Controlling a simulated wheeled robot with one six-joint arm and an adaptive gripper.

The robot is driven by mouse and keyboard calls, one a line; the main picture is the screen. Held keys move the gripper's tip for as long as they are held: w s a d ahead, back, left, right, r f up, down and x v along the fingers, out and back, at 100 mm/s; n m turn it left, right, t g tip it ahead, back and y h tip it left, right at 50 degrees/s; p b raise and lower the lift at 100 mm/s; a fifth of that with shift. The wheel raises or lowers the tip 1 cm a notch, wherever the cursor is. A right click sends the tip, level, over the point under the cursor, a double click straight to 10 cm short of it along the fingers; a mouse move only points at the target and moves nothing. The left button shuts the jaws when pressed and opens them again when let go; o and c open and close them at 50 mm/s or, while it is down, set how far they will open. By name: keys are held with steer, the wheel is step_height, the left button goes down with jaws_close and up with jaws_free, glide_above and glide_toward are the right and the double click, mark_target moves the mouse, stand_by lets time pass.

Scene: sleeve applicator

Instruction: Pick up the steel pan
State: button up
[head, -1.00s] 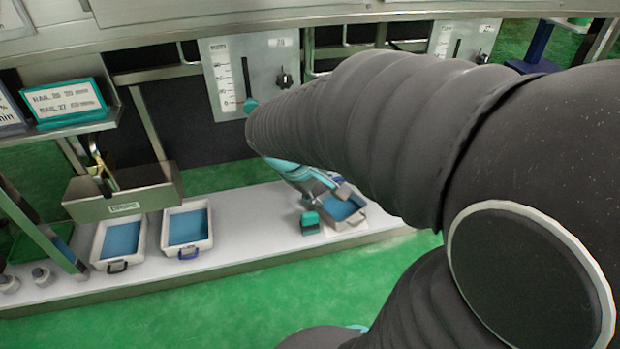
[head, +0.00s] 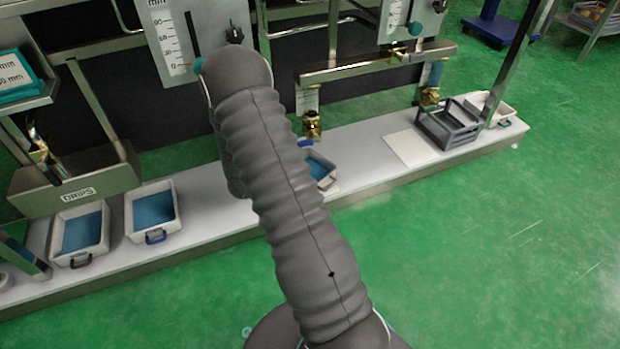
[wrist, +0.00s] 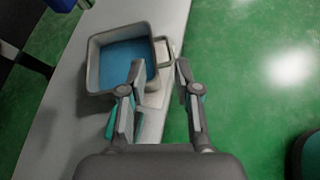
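The steel pan (wrist: 91,67) is a grey, square-rimmed pan with blue contents, in the upper left of the wrist view. Its handle loop (wrist: 168,52) sticks out to the right. My gripper (wrist: 160,70) is open, its two fingertips apart, just short of or around the handle; I cannot tell whether they touch it. In the head view the pan (head: 321,171) shows on the white shelf, partly hidden behind my arm. My gripper is hidden there.
Two white trays with blue contents, a left one (head: 53,243) and a right one (head: 131,225), stand on the white shelf (head: 225,213). A grey crate (head: 447,128) stands farther right, beside a pale flat plate (head: 412,149). Green floor in front is clear.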

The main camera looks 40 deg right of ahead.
steer(key=n+t, duration=0.1)
steer(key=n, duration=0.1)
glide_toward(323, 178)
steer(key=s+v, duration=0.1)
steer(key=v, duration=0.2)
steer(key=x, duration=0.3)
steer(key=b+x, duration=0.1)
steer(key=x, duration=0.3)
steer(key=shift+w+a+f, duration=0.1)
steer(key=shift+w+f, duration=0.05)
steer(key=shift+f, duration=0.15)
steer(key=shift+w+b+x, duration=0.2)
steer(key=shift+b+x, duration=0.05)
steer(key=shift+x, duration=1.4)
steer(key=shift+w+b+x, duration=0.15)
steer(key=shift+b+x, duration=0.05)
steer(key=shift+x, duration=1.4)
steer(key=shift+r, duration=0.1)
jaws_close()
